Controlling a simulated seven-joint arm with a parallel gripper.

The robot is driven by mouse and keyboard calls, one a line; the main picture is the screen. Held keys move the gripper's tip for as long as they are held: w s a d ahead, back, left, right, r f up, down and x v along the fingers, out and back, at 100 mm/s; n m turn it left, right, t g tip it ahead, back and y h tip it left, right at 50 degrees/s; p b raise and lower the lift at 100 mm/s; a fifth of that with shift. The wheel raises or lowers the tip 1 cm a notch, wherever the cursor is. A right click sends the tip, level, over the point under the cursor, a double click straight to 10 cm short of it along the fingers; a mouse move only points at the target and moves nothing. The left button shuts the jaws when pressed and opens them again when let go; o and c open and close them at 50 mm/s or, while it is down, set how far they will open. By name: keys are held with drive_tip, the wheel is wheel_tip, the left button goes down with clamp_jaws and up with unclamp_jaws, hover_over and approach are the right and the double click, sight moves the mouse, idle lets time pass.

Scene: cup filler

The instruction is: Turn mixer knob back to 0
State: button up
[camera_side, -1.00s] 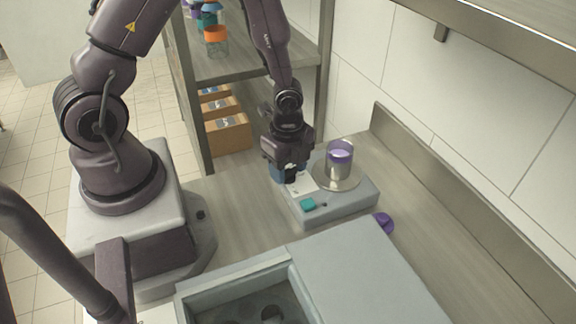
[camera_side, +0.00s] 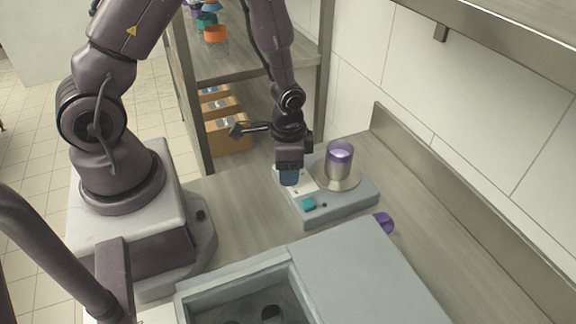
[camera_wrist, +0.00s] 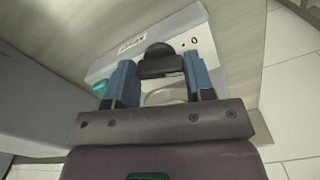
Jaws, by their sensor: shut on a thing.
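The mixer (camera_side: 345,208) is a low grey box on the counter with a white panel. Its black knob (camera_wrist: 162,62) shows in the wrist view, between the two blue fingers of my gripper (camera_wrist: 161,78), which is shut on it. A "0" mark and a small dark dot are on the panel just right of the knob, and a printed label is to its left. In the side view my gripper (camera_side: 289,178) points down at the mixer's back left end and hides the knob. A teal button (camera_side: 308,204) sits at the panel's front end.
A clear cup with purple contents (camera_side: 339,162) stands on the mixer's round plate, close right of my gripper. A purple object (camera_side: 384,222) lies on the counter to the right. A shelf with boxes (camera_side: 228,128) stands behind. A grey open-topped bin (camera_side: 240,285) is in front.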

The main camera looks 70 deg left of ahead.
drive_tip(key=shift+n, duration=1.9)
drive_tip(key=o, duration=0.9)
drive_tip(key=shift+r, duration=0.1)
wheel_tip(320, 180, up, 13)
drive_tip(key=shift+f, duration=0.1)
drive_tip(key=s+d+r+t, duration=0.1)
drive_tip(key=s+r+t, duration=0.1)
drive_tip(key=r, duration=0.3)
drive_tip(key=s+d+r+t, duration=0.1)
drive_tip(key=s+r, duration=0.3)
drive_tip(key=r, duration=0.2)
drive_tip(key=s+r+t, duration=0.2)
drive_tip(key=s+r, duration=0.1)
drive_tip(key=r, duration=0.3)
drive_tip(key=shift+s+d+t, duration=0.3)
drive_tip(key=shift+d, duration=0.1)
